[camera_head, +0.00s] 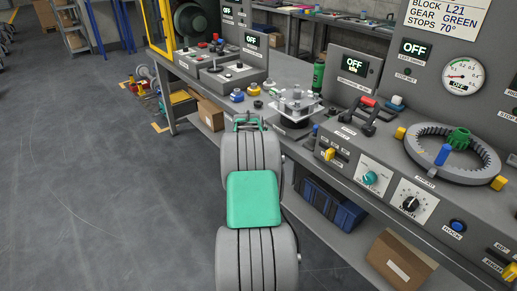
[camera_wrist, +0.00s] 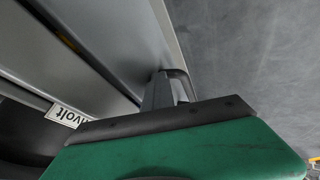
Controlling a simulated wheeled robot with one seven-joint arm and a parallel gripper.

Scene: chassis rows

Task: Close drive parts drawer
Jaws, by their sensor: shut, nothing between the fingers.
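My gripper (camera_wrist: 162,90) shows in the wrist view as a short grey finger piece beyond the dark edge of my green hand housing. It is shut and empty. A thin dark curved bar (camera_wrist: 182,80) is right beside it, probably a handle; I cannot tell whether they touch. A long grey panel (camera_wrist: 100,40) is above and left of the gripper, perhaps the drawer or the bench side. In the head view my gripper (camera_head: 247,120) is at the bench's front edge, and my arm hides the drawer area.
The bench (camera_head: 300,75) carries a control box (camera_head: 220,76), a green cylinder (camera_head: 318,76), a clear plate fixture (camera_head: 295,103) and a ring gear (camera_head: 455,150). Blue bins (camera_head: 335,205) and a cardboard box (camera_head: 400,262) stand below. Floor at left (camera_head: 90,160) is clear.

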